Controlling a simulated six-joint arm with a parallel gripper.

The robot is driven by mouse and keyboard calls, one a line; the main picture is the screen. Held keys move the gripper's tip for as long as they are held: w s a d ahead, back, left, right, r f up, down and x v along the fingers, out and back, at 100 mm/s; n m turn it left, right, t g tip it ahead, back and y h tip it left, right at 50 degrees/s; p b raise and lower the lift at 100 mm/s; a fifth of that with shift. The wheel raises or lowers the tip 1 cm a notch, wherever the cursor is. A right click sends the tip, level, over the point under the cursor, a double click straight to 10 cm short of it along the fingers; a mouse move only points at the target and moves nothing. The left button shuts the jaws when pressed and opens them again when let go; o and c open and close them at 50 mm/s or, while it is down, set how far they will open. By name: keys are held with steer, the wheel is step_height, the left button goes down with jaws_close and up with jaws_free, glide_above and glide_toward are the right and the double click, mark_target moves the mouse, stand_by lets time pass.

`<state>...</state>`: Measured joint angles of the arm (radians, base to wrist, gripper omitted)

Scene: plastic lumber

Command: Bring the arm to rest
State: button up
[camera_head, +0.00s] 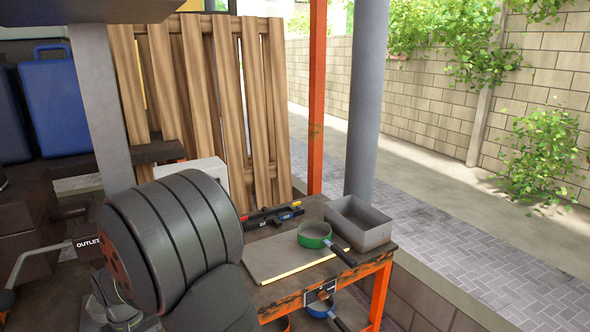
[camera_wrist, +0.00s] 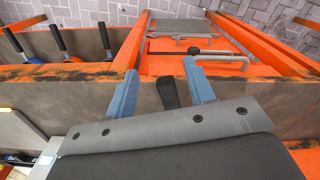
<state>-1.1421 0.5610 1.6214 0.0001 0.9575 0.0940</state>
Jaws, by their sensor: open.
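In the wrist view my gripper (camera_wrist: 159,68) is open, its two blue-grey fingers well apart. A short black handle end (camera_wrist: 167,93) shows between the fingers, by the bench edge. Whether it touches a finger or lies below them I cannot tell. In the head view a small green pan (camera_head: 314,235) sits on the bench, and its black handle (camera_head: 343,257) reaches over the front edge. My arm fills the lower left there, and my gripper is hidden.
The bench (camera_head: 409,246) has orange legs. On it are a grey bin (camera_head: 360,222), a flat board (camera_head: 290,257) and a red-black level (camera_head: 274,215). Pans with dark handles (camera_wrist: 57,40) lie lower down. A grey column (camera_head: 368,100) stands behind the bench.

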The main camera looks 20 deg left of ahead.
steer(key=s+d, duration=0.5)
steer(key=d, duration=0.4)
steer(key=shift+r, duration=0.4)
steer(key=shift+s, duration=0.1)
